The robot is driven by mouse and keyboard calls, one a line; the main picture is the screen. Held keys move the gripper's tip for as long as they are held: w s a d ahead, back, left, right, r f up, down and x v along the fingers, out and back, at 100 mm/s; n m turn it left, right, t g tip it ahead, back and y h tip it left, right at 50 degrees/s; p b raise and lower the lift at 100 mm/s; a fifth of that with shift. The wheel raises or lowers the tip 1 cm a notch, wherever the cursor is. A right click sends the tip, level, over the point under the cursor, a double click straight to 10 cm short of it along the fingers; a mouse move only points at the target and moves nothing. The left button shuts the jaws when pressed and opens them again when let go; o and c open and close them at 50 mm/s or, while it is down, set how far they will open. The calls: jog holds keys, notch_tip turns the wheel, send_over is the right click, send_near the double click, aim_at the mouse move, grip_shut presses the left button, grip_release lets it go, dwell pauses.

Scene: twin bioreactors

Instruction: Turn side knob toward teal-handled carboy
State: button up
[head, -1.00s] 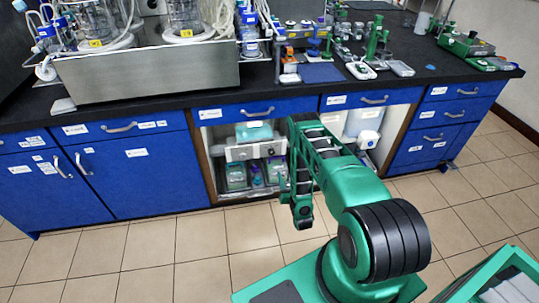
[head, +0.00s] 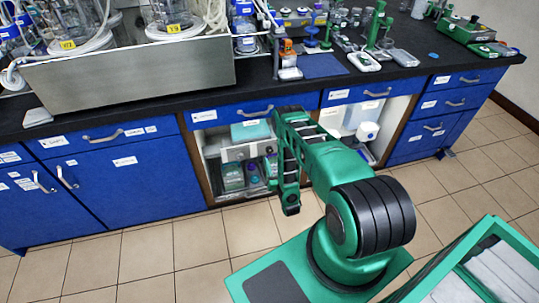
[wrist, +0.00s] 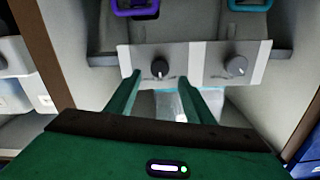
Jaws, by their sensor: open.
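In the wrist view a pale metal panel carries two knobs: a black knob (wrist: 160,67) on the left and a grey knob (wrist: 236,66) on the right. Each has a light pointer mark. Behind and above the panel are a teal handle (wrist: 250,6) at the right and a purple handle (wrist: 136,10) at the left; the carboys' bodies are mostly cut off. My gripper (wrist: 159,82) is open, its two green fingers just below and either side of the black knob. Contact cannot be told. In the head view the panel (head: 236,154) is partly hidden by my arm.
The panel sits inside an open cupboard bay under the dark bench (head: 300,87), with a brown side wall (wrist: 28,40) close at the left. Blue cabinets (head: 110,175) flank the bay. Bottles stand on the lower shelf.

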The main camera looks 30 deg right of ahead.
aim_at(270, 152)
jog(key=x, duration=0.6)
jog(key=shift+w+d, duration=0.1)
jog(key=shift+w, duration=0.15)
jog(key=shift+c, duration=0.6)
jog(key=c, duration=0.9)
